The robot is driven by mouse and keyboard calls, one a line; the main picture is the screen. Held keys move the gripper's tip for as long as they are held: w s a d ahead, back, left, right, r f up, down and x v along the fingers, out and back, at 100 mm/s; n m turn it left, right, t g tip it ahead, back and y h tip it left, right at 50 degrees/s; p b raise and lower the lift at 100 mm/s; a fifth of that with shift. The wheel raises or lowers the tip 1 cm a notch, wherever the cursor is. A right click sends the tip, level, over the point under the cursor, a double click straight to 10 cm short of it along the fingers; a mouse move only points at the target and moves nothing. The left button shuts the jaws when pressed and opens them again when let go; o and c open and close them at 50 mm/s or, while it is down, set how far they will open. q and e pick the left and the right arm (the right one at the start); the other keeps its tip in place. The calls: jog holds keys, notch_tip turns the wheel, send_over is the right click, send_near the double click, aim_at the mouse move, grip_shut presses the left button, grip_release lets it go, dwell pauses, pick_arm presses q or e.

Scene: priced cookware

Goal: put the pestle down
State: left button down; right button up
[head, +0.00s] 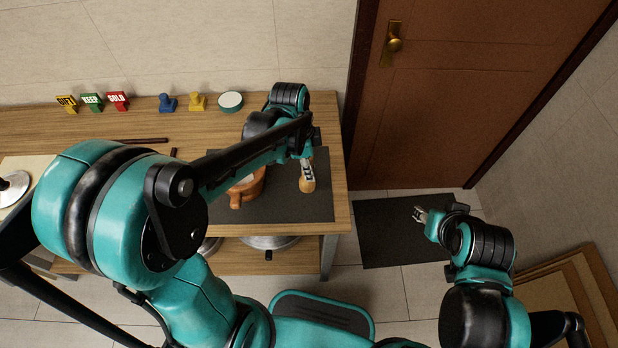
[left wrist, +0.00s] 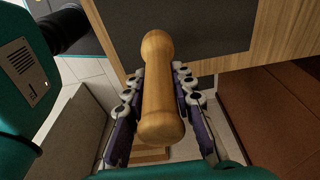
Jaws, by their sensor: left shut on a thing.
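The wooden pestle (head: 307,184) is held by my left gripper (head: 307,167) over the right part of the dark mat (head: 280,208) on the wooden table. In the left wrist view, the pestle (left wrist: 158,88) lies lengthwise between the two fingers of my left gripper (left wrist: 160,88), which are shut on it. I cannot tell whether its lower end touches the mat. My right gripper (head: 421,213) is off to the right, above the floor mat and away from the table; its fingers are too small to read.
A brown handled pot (head: 247,190) stands on the mat left of the pestle, partly hidden by my left arm. A white-topped round tin (head: 230,101), yellow and blue stamps, and small signs stand along the back. The table's right edge is close to the pestle.

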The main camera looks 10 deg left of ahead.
aim_at(307, 187)
pick_arm(q)
notch_tip(307, 187, down, 4)
jog(key=shift+f+b, duration=0.15)
jog(key=shift+b, duration=0.85)
jog(key=c, duration=1.3)
grip_release()
